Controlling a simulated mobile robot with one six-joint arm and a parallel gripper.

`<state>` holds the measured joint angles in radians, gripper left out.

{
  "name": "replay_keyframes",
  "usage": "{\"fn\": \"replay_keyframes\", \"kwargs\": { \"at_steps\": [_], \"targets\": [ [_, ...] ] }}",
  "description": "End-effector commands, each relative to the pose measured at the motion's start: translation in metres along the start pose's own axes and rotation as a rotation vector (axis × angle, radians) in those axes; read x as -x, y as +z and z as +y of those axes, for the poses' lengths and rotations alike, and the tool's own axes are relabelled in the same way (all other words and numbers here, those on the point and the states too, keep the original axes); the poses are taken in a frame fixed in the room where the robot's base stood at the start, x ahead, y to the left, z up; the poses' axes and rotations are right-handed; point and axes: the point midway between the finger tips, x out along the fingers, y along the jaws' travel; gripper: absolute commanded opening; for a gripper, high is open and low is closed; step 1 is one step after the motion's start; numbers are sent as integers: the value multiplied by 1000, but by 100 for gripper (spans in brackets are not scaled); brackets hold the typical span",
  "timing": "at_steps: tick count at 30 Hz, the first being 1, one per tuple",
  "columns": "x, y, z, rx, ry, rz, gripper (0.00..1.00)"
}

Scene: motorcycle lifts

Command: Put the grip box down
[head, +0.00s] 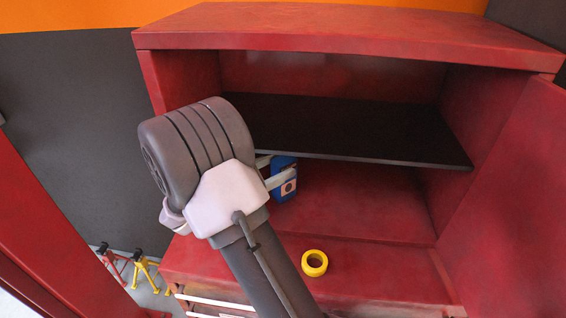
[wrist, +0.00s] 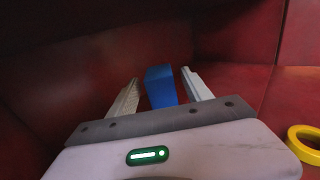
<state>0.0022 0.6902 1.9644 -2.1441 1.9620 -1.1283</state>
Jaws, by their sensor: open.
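The grip box is a small blue box (head: 284,183) with a pale label, standing upright inside the red cabinet at its left, below the black shelf. In the wrist view the blue box (wrist: 161,86) is between my two fingers, with a visible gap on each side. My gripper (head: 280,170) is open around the box, one finger to each side. In the head view the fingers and my wrist cover part of the box. Its underside is hard to see, but it appears to rest on the red cabinet floor.
The red cabinet (head: 350,28) has a black shelf (head: 360,130) above the box. A yellow tape roll (head: 314,263) lies on the cabinet's lower surface, right of my arm; it also shows in the wrist view (wrist: 304,146). Red and yellow stands (head: 143,270) are on the floor at left.

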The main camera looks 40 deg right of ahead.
Motion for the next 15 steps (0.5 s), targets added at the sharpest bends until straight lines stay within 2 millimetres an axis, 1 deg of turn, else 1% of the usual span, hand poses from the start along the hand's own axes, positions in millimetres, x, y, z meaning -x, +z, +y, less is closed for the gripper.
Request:
{"fn": "replay_keyframes", "kwargs": {
  "at_steps": [1,3,6,9,12,13,14,15],
  "targets": [
    [15,4,2,1,8,0,58],
    [36,5,2,1,7,0,58],
    [63,4,1,0,6,-1,58],
    [82,3,1,1,4,-1,58],
    [93,3,0,-2,0,3,58],
    [94,4,-2,-11,-8,13,58],
    [93,7,-7,-26,-21,30,58],
    [91,12,-16,-61,-51,72,58]
  ]
}}
